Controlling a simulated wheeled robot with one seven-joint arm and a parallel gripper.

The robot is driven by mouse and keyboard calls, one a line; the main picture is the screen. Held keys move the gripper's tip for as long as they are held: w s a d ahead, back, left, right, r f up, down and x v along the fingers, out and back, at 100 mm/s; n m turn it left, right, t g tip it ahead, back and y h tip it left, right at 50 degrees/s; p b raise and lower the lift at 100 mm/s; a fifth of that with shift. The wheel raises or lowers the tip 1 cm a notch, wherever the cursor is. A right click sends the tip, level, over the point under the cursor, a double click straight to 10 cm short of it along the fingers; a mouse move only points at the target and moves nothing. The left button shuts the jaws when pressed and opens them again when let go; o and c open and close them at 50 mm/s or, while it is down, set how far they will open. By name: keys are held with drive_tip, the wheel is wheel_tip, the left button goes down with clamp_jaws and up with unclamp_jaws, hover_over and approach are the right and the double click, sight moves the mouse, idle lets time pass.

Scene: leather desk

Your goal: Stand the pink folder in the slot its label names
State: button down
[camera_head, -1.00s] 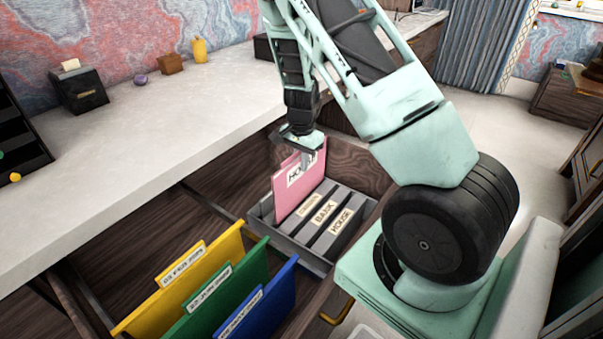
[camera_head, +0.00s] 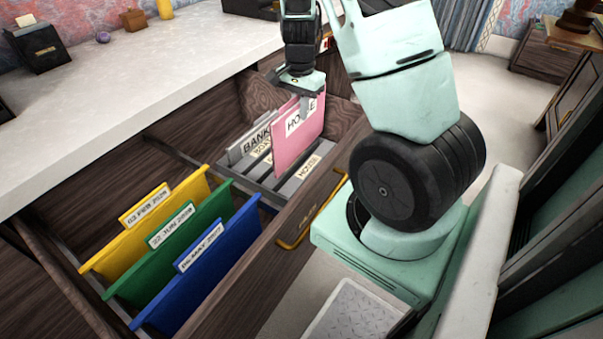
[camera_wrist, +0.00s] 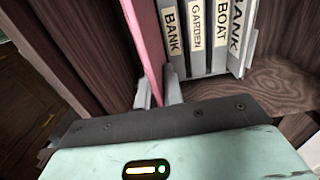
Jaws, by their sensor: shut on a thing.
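The pink folder (camera_head: 297,142) stands upright over the right part of a grey slotted rack (camera_head: 226,163), its tab reading HOUSE. My gripper (camera_head: 305,104) is shut on its top edge. The slot label HOUSE (camera_head: 309,166) shows just right of the folder in the head view. In the wrist view the pink folder (camera_wrist: 146,40) is between my fingers (camera_wrist: 158,94), left of the slot labels BANK (camera_wrist: 172,30), GARDEN (camera_wrist: 195,25) and BOAT (camera_wrist: 221,25). The folder's lower edge is hard to see, so I cannot tell how deep it sits.
A grey folder marked BANK (camera_head: 250,144) stands at the rack's left end. Yellow (camera_head: 150,225), green (camera_head: 175,240) and blue (camera_head: 205,262) folders hang in the near part of the open drawer. The drawer front (camera_head: 270,262) and desk top (camera_head: 120,115) flank it.

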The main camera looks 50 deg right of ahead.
sight(300, 154)
wheel_tip(300, 154, down, 16)
drive_tip(key=b, duration=0.4)
drive_tip(key=shift+r, duration=0.2)
drive_tip(key=shift+f, duration=0.1)
drive_tip(key=c, duration=1.5)
unclamp_jaws()
